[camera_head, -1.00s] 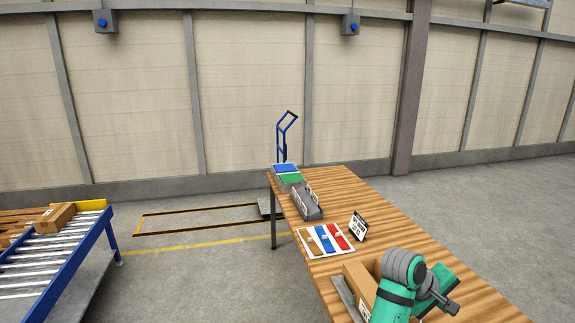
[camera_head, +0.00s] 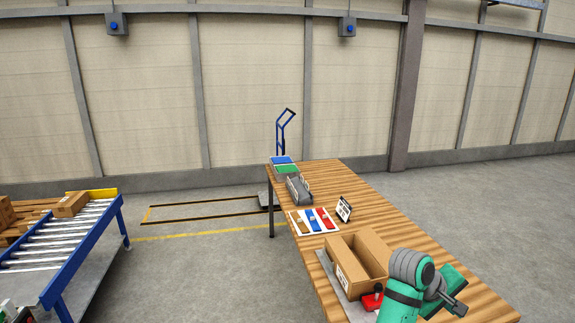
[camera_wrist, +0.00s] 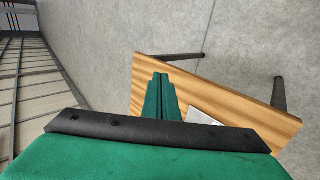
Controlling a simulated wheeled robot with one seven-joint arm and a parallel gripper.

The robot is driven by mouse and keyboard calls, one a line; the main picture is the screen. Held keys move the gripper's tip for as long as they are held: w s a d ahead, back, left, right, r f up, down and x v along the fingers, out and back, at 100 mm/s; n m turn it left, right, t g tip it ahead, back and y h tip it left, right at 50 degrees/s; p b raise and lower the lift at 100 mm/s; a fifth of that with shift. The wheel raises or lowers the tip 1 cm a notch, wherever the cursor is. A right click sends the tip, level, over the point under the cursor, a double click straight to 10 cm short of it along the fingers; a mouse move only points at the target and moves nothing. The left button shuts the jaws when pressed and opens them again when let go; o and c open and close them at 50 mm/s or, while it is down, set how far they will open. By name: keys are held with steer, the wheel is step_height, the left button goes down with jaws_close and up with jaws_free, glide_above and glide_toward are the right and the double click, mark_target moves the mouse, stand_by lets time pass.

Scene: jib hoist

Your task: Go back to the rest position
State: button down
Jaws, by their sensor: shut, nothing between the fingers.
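My gripper (camera_wrist: 161,98) shows in the wrist view as two green fingers lying together, shut with nothing between them. It is over or in front of the wooden table (camera_wrist: 240,108), clear of any object that I can see. In the head view my green and grey arm is folded at the lower right, over the near end of the table (camera_head: 385,225).
An open cardboard box (camera_head: 345,277) stands on the table beside my arm, with a red-topped item (camera_head: 372,299) close by. Colour cards (camera_head: 313,221), a grey bin (camera_head: 299,190) and a small sign (camera_head: 344,209) lie beyond. A roller conveyor (camera_head: 62,240) is at left; floor between is clear.

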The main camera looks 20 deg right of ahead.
steer(key=w+a+f+n+t+h, duration=0.1)
steer(key=w+a+f+n+t, duration=0.2)
steer(key=a+f, duration=0.9)
steer(key=w+a+f+n+t, duration=0.15)
steer(key=a+f+t, duration=0.35)
steer(key=a+f, duration=0.7)
steer(key=s+a+f+t+y, duration=0.15)
steer(key=s+a, duration=0.25)
steer(key=a, duration=0.5)
steer(key=s+a+f+t+y, duration=0.1)
steer(key=s+a+t+y, duration=0.2)
steer(key=s+a, duration=0.35)
steer(key=s+a+f+t+y, duration=0.1)
steer(key=s+a+t+y, duration=0.15)
steer(key=a, duration=0.85)
steer(key=s+a+r+m+t+y, duration=0.1)
steer(key=s+a+r+m+y, duration=0.1)
steer(key=s+a+r, duration=0.7)
steer(key=s+r, duration=0.1)
steer(key=s, duration=0.3)
steer(key=shift+a+r+m+t+y, duration=0.15)
steer(key=shift+r+m+t+y, duration=0.1)
steer(key=shift+m+t+y, duration=0.15)
steer(key=shift+s, duration=0.25)
